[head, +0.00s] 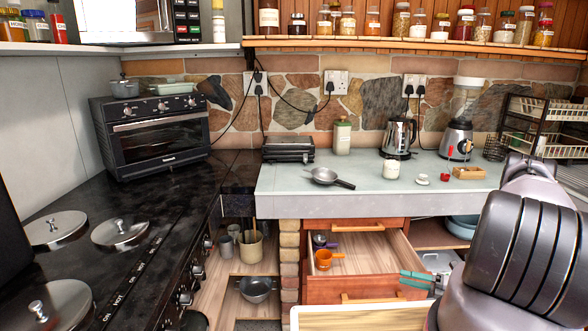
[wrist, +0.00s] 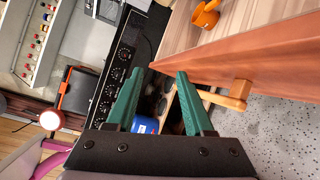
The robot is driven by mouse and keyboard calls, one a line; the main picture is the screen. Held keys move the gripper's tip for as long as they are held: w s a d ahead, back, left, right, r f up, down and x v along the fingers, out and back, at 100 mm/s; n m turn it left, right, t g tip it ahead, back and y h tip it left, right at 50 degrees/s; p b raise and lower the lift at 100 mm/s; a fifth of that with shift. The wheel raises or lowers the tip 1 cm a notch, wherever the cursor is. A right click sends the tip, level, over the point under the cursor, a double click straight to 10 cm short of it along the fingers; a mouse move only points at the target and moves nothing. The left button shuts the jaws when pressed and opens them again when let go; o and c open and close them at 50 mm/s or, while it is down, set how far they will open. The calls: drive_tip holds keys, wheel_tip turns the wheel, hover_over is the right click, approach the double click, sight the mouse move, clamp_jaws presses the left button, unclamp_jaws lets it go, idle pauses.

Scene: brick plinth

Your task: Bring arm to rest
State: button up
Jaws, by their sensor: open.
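My gripper (head: 403,279) has two teal fingers, which show low and right of centre in the head view, close to the front of the open wooden drawer (head: 345,290). In the wrist view the two fingers of my gripper (wrist: 159,73) stand apart with nothing between the tips. The drawer's reddish front (wrist: 240,62) and wooden handle (wrist: 236,92) lie to the right of the fingers in that view. I cannot tell whether a finger touches the drawer. My arm fills the right side of the head view.
A black stove (head: 130,210) is at left. Another open drawer (head: 360,318) is lower down.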

drive_tip(key=w+a+r+n+g, duration=0.1)
drive_tip(key=w+r+n+g, duration=0.15)
drive_tip(key=r, duration=0.45)
drive_tip(key=w+a+r+n+g+h, duration=0.1)
drive_tip(key=r+n+g, duration=0.1)
drive_tip(key=r+n, duration=0.3)
drive_tip(key=w+r+n+g, duration=0.1)
drive_tip(key=r+n+g, duration=0.15)
drive_tip(key=r, duration=0.55)
drive_tip(key=s+a+r+n+g+h, duration=0.1)
drive_tip(key=a+r+n+h, duration=0.2)
drive_tip(key=r, duration=0.5)
drive_tip(key=s+a+r+n+h, duration=0.1)
drive_tip(key=a+r+n, duration=0.2)
drive_tip(key=r+n, duration=0.45)
drive_tip(key=s+a+r+n+t+h, duration=0.3)
drive_tip(key=s+r+n, duration=0.3)
drive_tip(key=s+r, duration=0.4)
drive_tip(key=s+a+r+n+t+h, duration=0.3)
drive_tip(key=s+r+n, duration=0.4)
drive_tip(key=s+r, duration=0.3)
wheel_tip(320, 180, up, 3)
drive_tip(key=shift+s+r+t+h, duration=0.2)
drive_tip(key=shift+t+h, duration=0.3)
drive_tip(key=shift+h, duration=0.4)
